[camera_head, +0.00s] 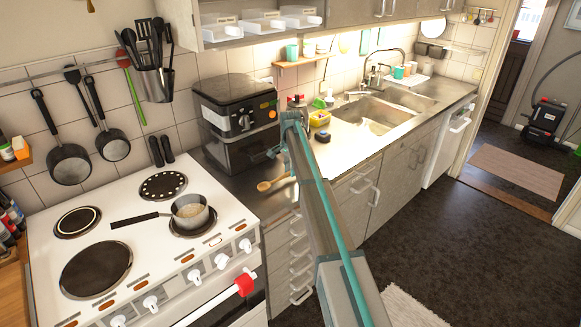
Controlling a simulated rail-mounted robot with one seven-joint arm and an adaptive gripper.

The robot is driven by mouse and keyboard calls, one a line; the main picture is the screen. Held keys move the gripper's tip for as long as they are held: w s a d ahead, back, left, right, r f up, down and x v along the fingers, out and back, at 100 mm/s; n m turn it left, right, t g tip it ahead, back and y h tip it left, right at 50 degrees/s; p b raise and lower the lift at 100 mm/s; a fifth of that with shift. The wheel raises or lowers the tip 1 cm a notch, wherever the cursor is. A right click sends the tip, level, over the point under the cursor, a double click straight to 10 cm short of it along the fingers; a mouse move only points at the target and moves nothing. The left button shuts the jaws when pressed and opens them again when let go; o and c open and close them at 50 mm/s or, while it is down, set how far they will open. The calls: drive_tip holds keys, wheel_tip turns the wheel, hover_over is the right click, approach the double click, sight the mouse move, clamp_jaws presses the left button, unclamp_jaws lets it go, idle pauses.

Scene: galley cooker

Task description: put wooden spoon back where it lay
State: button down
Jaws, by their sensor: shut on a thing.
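The wooden spoon (267,185) shows at the front of the steel counter, left of my arm, with its bowl to the left. Its handle runs right and passes out of sight behind my arm. My gripper (275,152) is only partly seen, as teal parts beside the front of the black air fryer. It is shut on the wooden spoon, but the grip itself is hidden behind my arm. I cannot tell whether the spoon touches the counter.
The black air fryer (236,122) stands close behind the spoon. A saucepan (191,214) sits on the white cooker (145,250) to the left. A yellow container (319,118) and small items stand right of the fryer, before the sink (372,112).

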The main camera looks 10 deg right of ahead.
drive_tip(key=shift+f, duration=0.5)
drive_tip(key=shift+f+b, duration=0.3)
drive_tip(key=shift+f, duration=0.35)
drive_tip(key=c, duration=0.9)
unclamp_jaws()
drive_tip(key=shift+r, duration=0.1)
